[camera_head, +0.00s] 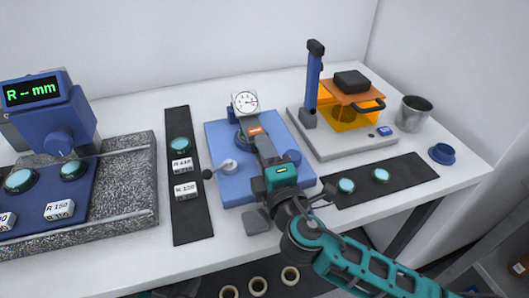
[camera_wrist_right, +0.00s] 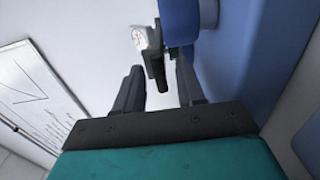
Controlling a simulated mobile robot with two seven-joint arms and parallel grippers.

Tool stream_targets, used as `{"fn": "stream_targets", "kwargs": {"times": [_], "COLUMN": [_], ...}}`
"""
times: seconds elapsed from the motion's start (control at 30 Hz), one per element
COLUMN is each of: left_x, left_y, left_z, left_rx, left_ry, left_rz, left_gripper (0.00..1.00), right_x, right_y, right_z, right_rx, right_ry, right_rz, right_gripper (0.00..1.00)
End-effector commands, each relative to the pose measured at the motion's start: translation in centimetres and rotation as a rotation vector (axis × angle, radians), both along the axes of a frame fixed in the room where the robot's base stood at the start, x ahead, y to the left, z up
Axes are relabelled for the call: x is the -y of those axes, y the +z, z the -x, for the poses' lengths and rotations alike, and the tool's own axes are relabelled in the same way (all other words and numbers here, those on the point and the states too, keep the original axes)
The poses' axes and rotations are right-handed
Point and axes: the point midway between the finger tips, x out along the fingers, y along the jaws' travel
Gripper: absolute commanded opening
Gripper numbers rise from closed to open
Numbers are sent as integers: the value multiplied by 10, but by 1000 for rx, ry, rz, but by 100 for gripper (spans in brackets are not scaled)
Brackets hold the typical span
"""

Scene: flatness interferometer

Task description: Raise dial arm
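The dial gauge (camera_head: 245,102), with a round white face, stands at the back of a blue base plate (camera_head: 235,188). It also shows in the right wrist view (camera_wrist_right: 139,38), beside a dark arm-like piece (camera_wrist_right: 158,72) and a blue post (camera_wrist_right: 180,20). My right gripper (camera_head: 262,147) reaches over the plate from the front right, close in front of the gauge. Its two dark fingers are apart in the wrist view (camera_wrist_right: 160,75), with the dark piece seen between or beyond their tips. I cannot tell whether they touch it. My left gripper is out of view.
A lever with a black knob (camera_head: 208,174) stands on the plate's left side. A black mat (camera_head: 188,215) with samples lies left of it. A granite block (camera_head: 130,190) is farther left. An orange-shielded device (camera_head: 352,100), a metal cup (camera_head: 413,112) and another black mat (camera_head: 405,172) are right.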

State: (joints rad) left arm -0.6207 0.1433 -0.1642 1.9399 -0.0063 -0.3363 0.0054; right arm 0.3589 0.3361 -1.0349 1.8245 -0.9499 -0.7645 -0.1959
Motion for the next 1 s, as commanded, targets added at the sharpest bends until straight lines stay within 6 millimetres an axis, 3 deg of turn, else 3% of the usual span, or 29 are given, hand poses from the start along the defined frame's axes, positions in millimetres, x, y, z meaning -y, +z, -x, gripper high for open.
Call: {"fn": "stream_targets", "kwargs": {"times": [0.17,0.57,1.0], "left_x": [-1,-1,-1], "left_y": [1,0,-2], "left_z": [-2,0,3], "left_rx": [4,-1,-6], "left_ry": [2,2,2], "left_rz": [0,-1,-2], "left_gripper": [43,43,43], "right_x": [0,0,0], "right_y": [0,0,0], "right_z": [0,0,0], "right_rx": [0,0,0], "right_ry": [1,0,0], "right_rz": [0,0,0], "right_gripper": [38,0,0]}}
